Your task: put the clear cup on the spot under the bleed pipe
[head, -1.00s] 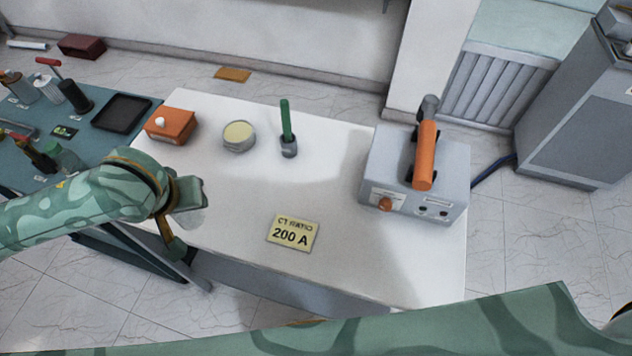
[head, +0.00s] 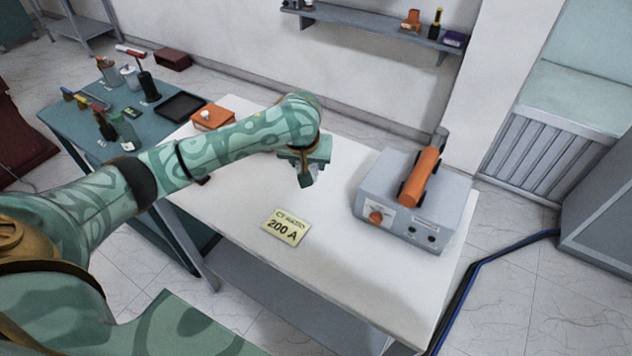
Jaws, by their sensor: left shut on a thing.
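My left gripper (head: 306,178) is over the white table (head: 345,185), between the orange box and the grey test set. It is shut on a small see-through thing just below its jaws, which looks like the clear cup; its outline is faint and partly hidden by the fingers. I cannot make out the bleed pipe or the spot under it in this view. My right gripper is out of view.
The grey test set (head: 375,190) with an orange handle stands on the table's right. A "200 A" card (head: 285,227) lies near the front edge. An orange box (head: 211,117) is at the back left. A teal bench (head: 75,125) with several bottles stands left.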

